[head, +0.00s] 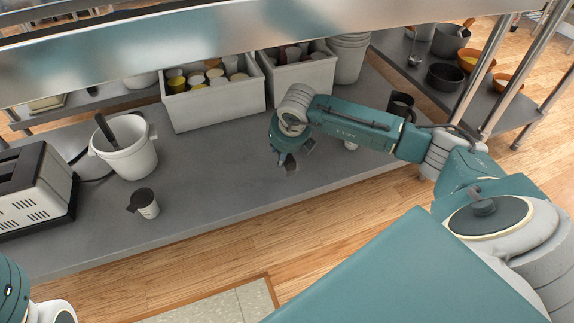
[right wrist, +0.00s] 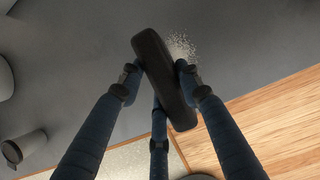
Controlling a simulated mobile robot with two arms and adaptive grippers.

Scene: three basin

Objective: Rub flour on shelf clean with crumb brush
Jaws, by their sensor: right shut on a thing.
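The grey shelf (head: 225,195) runs across the head view, and its surface also shows in the right wrist view (right wrist: 75,50). My right gripper (head: 290,163) is low over the shelf, near its front edge. In the right wrist view the fingers (right wrist: 160,82) are shut on the crumb brush (right wrist: 152,52), a long black block held between them. A speckled white patch of flour (right wrist: 183,47) lies on the shelf right beside the brush. In the head view the arm and gripper hide the flour. My left gripper is out of view; only part of my left arm shows at lower left.
A white bucket (head: 132,158), a small measuring cup (head: 146,205) and a toaster (head: 38,190) stand at left. White bins (head: 213,107) with cups line the back. A dark mug (head: 400,106) stands right. An upper shelf (head: 200,40) spans overhead.

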